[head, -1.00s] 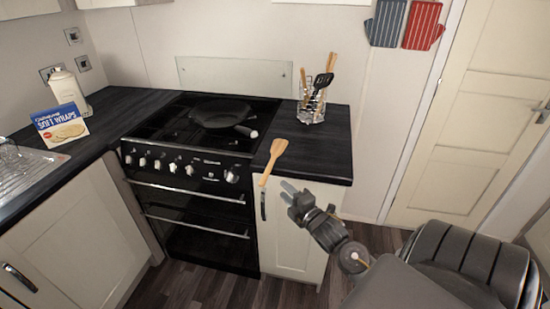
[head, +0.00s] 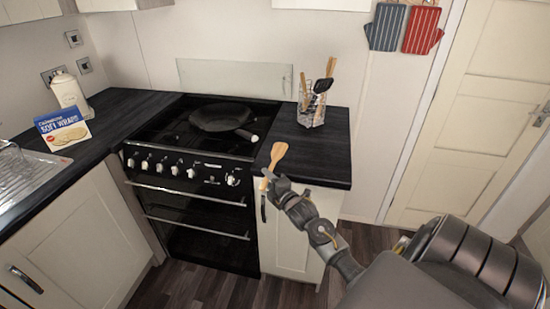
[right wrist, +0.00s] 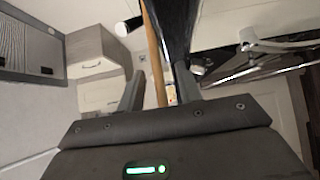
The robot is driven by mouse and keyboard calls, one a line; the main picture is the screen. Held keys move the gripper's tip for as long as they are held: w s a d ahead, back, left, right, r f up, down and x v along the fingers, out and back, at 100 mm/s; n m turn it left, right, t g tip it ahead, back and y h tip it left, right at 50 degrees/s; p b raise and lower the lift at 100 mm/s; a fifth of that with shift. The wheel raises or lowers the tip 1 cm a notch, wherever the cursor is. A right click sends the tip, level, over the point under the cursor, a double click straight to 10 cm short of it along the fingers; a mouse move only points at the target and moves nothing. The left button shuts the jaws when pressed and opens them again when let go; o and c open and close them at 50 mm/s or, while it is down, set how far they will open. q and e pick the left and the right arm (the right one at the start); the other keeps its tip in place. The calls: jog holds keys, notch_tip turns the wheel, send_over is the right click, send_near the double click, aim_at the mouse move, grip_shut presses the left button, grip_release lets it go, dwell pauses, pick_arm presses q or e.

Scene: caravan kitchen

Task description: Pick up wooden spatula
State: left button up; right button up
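The wooden spatula (head: 278,155) lies on the dark worktop right of the stove, its handle sticking out over the front edge. My right gripper (head: 268,181) is at the handle end in front of the counter. In the right wrist view my right gripper's fingers (right wrist: 157,92) stand apart, with the spatula's handle (right wrist: 154,55) between them and a gap beside it. My left gripper is not in view.
A black stove with a frying pan (head: 220,117) is left of the spatula. A glass utensil holder (head: 311,110) stands behind it on the worktop (head: 325,160). Cupboard doors are below the counter edge. A boxed packet (head: 62,128) and a jar (head: 69,94) stand at the left.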

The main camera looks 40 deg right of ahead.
jog(key=shift+w, duration=0.1)
grip_shut()
jog(key=shift+r, duration=0.1)
dwell(0.3)
jog(key=shift+r, duration=0.2)
notch_tip(320, 180, up, 2)
jog(key=shift+r+b, duration=0.1)
jog(key=shift+b, duration=0.55)
jog(key=s+a+r+b, duration=0.2)
jog(key=s+a+r, duration=0.4)
jog(key=s+r, duration=0.4)
jog(key=s, duration=0.2)
jog(key=shift+s+r, duration=0.15)
jog(key=shift+s, duration=0.2)
